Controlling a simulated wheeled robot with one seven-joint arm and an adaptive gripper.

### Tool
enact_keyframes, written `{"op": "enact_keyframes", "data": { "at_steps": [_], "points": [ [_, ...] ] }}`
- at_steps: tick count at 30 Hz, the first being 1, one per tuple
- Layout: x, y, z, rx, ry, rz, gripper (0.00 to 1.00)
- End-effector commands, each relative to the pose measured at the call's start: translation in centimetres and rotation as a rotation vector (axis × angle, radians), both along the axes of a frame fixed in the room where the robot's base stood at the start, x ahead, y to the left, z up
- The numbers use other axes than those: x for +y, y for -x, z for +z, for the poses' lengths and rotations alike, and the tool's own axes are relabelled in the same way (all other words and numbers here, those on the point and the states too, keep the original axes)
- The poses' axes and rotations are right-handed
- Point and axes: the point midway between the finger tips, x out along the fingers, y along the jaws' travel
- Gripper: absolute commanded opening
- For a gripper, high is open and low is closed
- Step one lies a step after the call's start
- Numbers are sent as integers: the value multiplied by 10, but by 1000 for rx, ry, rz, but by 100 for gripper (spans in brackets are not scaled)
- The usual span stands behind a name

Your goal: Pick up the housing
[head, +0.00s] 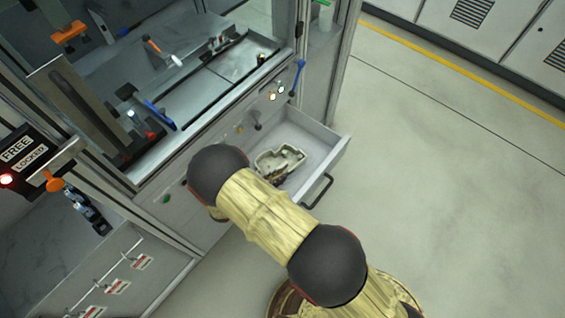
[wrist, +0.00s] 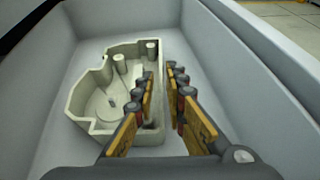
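The housing is a pale cream, open-topped shell with an irregular outline and small posts inside. In the head view the housing (head: 289,156) lies in an open drawer (head: 337,152), partly hidden by my arm. In the wrist view the housing (wrist: 88,95) lies on the drawer floor, left of centre. My gripper (wrist: 161,72) is open, its two fingers pointing down into the drawer with a gap between them. The left finger overlaps the inside of the housing and the right finger is outside it, with the housing's right wall showing between them. I cannot tell whether either finger touches the wall.
The drawer walls (wrist: 250,65) stand close around, with bare drawer floor right of the housing. The drawer's dark handle (head: 318,191) is at its front. The machine bench (head: 190,95) with tools is behind. Open grey floor (head: 450,170) lies to the right.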

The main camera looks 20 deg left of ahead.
Motion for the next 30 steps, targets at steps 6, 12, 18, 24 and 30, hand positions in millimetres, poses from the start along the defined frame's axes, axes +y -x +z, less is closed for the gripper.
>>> {"op": "enact_keyframes", "data": {
  "at_steps": [6, 12, 18, 24, 30],
  "points": [
    [-11, -16, -9, 1, 0, -4, 13],
    [-22, -33, -18, 2, 0, -7, 13],
    [-34, -54, -27, 2, -1, -5, 13],
    [-34, -55, -26, 1, -2, -4, 13],
    [-34, -55, -26, 2, -1, -4, 3]
  ]
}}
